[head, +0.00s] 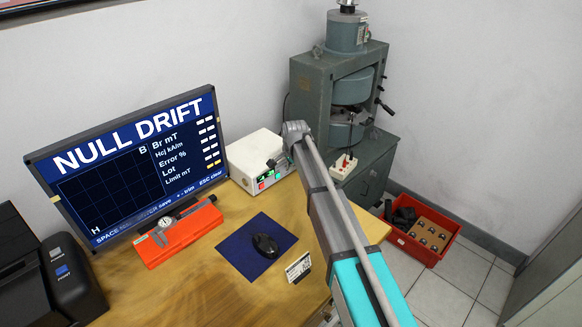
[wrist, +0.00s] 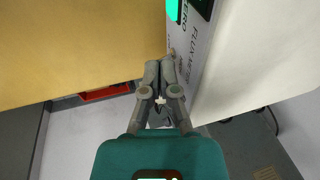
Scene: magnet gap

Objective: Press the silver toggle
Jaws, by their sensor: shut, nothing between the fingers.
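The white instrument box (head: 250,150) stands at the back of the desk, with small red and green displays on its front. In the wrist view its front panel (wrist: 206,48) carries the lettering "FLUXMETER" and "ZERO". My gripper (wrist: 166,60) is shut and empty, its fingertips close beside the lower part of this panel. A small greyish nub shows at the panel by the fingertips; I cannot tell whether it is the silver toggle or whether the fingers touch it. In the head view my arm covers the box's right side, and no toggle can be made out.
A monitor (head: 135,160) stands to the left, with an orange case (head: 178,235) in front. A mouse (head: 265,245) lies on a blue mat (head: 235,258). A grey-green press machine (head: 312,95) stands behind right. A red crate (head: 428,256) sits on the floor beyond the desk's right edge.

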